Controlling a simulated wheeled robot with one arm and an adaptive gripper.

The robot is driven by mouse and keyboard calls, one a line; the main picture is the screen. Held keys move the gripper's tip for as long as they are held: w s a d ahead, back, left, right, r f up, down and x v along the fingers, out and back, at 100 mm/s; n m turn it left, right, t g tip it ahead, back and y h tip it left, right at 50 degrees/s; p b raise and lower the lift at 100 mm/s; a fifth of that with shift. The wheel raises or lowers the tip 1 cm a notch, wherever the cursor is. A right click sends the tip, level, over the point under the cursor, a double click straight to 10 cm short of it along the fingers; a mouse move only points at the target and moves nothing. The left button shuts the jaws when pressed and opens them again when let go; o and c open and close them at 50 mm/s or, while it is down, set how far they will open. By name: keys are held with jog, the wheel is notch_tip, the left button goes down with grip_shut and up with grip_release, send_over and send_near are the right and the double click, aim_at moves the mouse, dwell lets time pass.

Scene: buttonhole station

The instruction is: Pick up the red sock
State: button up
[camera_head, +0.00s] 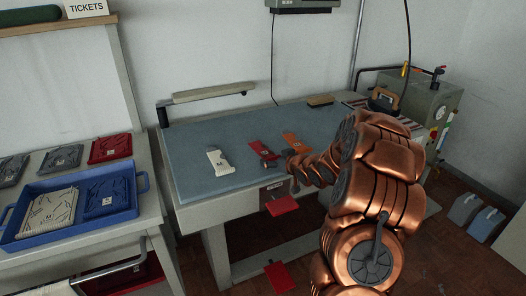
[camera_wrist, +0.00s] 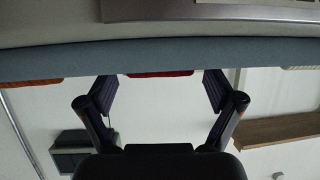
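The red sock (camera_head: 259,145) lies flat on the blue-grey mat (camera_head: 195,140), between a white sock (camera_head: 219,163) and an orange sock (camera_head: 295,141). Its near part is hidden by my gripper. My gripper (camera_head: 279,171) is at the front edge of the mat, just in front of the red sock. In the wrist view my gripper (camera_wrist: 159,85) is open and empty, its two fingers wide apart. The red sock (camera_wrist: 160,73) shows there as a thin strip at the mat's edge, between the fingertips and apart from them. The orange sock (camera_wrist: 32,83) shows at left.
A blue tray (camera_head: 143,185) holding folded knit pieces stands on the left table, with grey and red folded pieces behind it. A padded bar (camera_head: 213,91) stands at the mat's back left. A grey-green machine (camera_head: 420,108) is at right. Red plates (camera_head: 282,206) hang below the front edge.

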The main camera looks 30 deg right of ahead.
jog(key=c, duration=0.7)
jog(key=shift+r, duration=0.15)
